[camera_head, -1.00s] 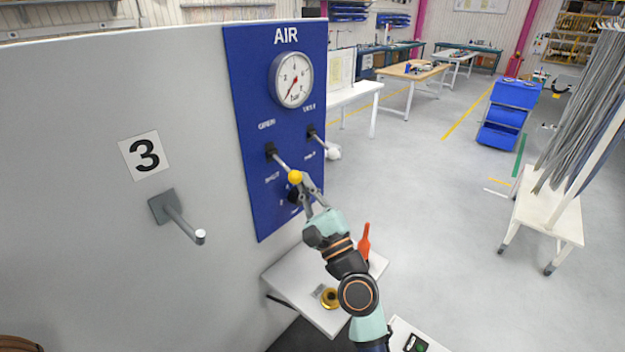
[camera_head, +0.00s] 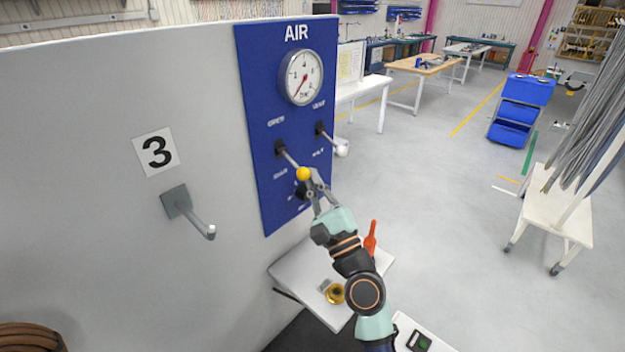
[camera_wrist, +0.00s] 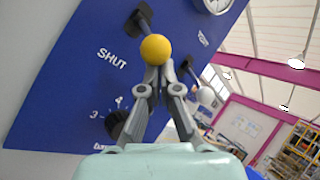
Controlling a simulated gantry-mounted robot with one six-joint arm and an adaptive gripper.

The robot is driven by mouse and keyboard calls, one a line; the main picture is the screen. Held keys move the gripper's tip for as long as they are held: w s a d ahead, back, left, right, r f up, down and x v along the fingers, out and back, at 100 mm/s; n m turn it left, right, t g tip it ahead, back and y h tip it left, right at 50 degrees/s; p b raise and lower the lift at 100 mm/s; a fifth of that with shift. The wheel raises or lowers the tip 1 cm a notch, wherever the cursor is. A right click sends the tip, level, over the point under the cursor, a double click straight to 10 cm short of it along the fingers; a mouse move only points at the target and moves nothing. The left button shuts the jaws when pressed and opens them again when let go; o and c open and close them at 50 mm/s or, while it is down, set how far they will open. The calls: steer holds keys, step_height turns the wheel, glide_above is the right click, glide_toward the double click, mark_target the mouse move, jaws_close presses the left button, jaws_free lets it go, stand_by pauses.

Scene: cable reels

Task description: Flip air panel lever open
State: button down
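The blue AIR panel (camera_head: 262,120) stands upright on a grey wall. Its left lever has a black pivot, a grey rod and a yellow ball knob (camera_head: 303,174); it points outward and down from the pivot, between the upper label and the SHUT label. The yellow knob (camera_wrist: 155,48) also shows in the wrist view, just beyond my fingertips. My gripper (camera_head: 314,174) is at the right of the knob, its fingertips nearly together with nothing visible between them. In the wrist view my gripper (camera_wrist: 160,72) overlaps the knob's lower edge; I cannot tell whether they touch.
A second lever with a white knob (camera_head: 341,150) is close to the right. A gauge (camera_head: 302,77) is above and a black dial (camera_wrist: 117,124) below. A grey hook (camera_head: 190,210) juts out at left. A shelf (camera_head: 310,275) holds a brass part and a red-orange item.

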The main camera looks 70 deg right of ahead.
steer(key=shift+s+a+r+p, duration=0.1)
steer(key=shift+s+r+p, duration=0.05)
steer(key=shift+r+p, duration=0.2)
steer(key=s+a+r+p, duration=0.2)
steer(key=s+a+r, duration=0.1)
steer(key=s, duration=0.7)
steer(key=shift+a, duration=0.15)
stand_by(0.6)
stand_by(0.5)
